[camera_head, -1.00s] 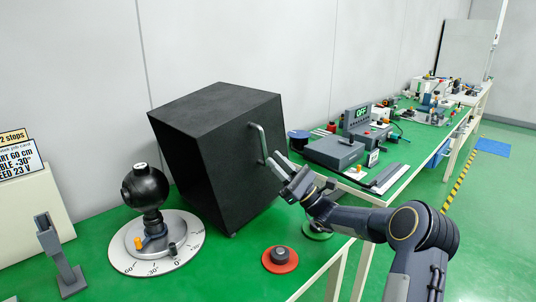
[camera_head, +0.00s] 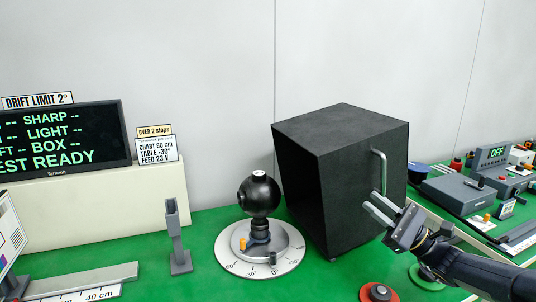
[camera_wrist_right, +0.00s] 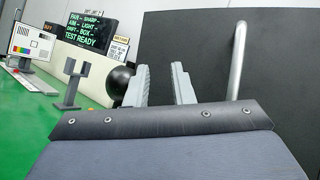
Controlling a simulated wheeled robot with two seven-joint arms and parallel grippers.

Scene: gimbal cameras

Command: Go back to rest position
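My right gripper (camera_head: 376,207) is in front of the black box's door, just below and left of its metal handle (camera_head: 379,171). Its two fingers are apart with nothing between them, and they also show in the right wrist view (camera_wrist_right: 161,84). In that view the handle (camera_wrist_right: 237,60) stands to the right of the fingers, apart from them. My left gripper is not in view.
A black ball-shaped camera (camera_head: 259,195) stands on a round white dial (camera_head: 230,262) left of the box. A grey post (camera_head: 176,240), a monitor (camera_head: 60,140) and a ruler (camera_head: 85,293) are further left. A red disc button (camera_head: 378,293) lies in front. Equipment boxes (camera_head: 470,192) stand right.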

